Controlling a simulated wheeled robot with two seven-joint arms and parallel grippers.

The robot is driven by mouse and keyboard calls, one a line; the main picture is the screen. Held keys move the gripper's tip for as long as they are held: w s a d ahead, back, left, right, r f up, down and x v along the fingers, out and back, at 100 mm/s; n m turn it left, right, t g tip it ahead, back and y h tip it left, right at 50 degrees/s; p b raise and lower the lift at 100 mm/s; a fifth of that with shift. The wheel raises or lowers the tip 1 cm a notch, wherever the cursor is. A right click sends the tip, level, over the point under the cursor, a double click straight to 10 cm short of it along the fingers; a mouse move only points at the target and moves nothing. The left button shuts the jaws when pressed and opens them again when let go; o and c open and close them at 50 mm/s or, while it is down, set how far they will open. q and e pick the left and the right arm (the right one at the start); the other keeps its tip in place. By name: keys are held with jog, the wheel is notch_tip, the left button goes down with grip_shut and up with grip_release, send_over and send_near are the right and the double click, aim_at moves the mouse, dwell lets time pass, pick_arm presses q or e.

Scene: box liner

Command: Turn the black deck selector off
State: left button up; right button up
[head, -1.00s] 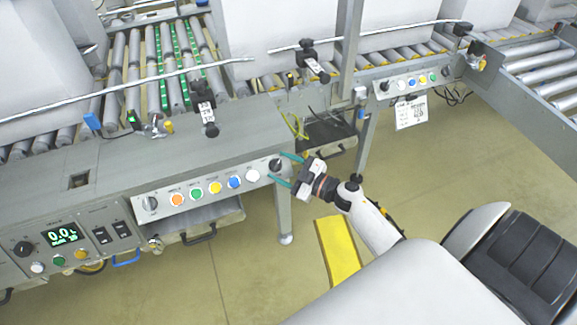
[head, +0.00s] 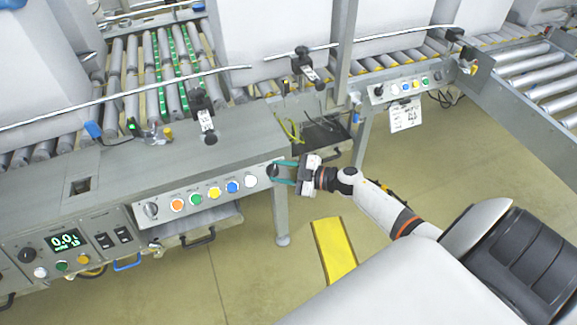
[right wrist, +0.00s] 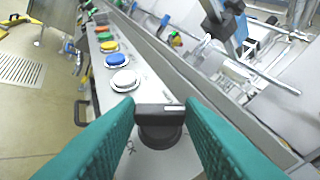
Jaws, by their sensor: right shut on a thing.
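The black deck selector (head: 272,170) is a round knob with a bar handle at the right end of the white button panel. In the right wrist view its black handle (right wrist: 160,112) lies crosswise between the fingers, with the round base below it. My right gripper (head: 280,172) reaches it from the right, and its green fingers (right wrist: 160,118) are shut on the handle's two ends. The knob's markings are mostly hidden in the right wrist view. My left gripper is not in view.
White, blue, yellow, green and orange buttons (head: 214,193) line the panel left of the selector. Another knob (head: 151,210) sits at the panel's left end. A metal leg (head: 281,215) stands below the selector. Open floor with a yellow strip (head: 334,250) lies to the right.

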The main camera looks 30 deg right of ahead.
jog(key=n, duration=0.1)
jog(key=g, duration=0.1)
jog(key=d+n+g+p, duration=0.1)
jog(key=shift+w+r+n+y, duration=0.3)
jog(key=shift+r, duration=0.05)
jog(key=shift+w+n+g+p, duration=0.1)
jog(key=shift+n+g+p, duration=0.2)
jog(key=shift+n+g, duration=1.15)
jog(key=shift+f, duration=0.1)
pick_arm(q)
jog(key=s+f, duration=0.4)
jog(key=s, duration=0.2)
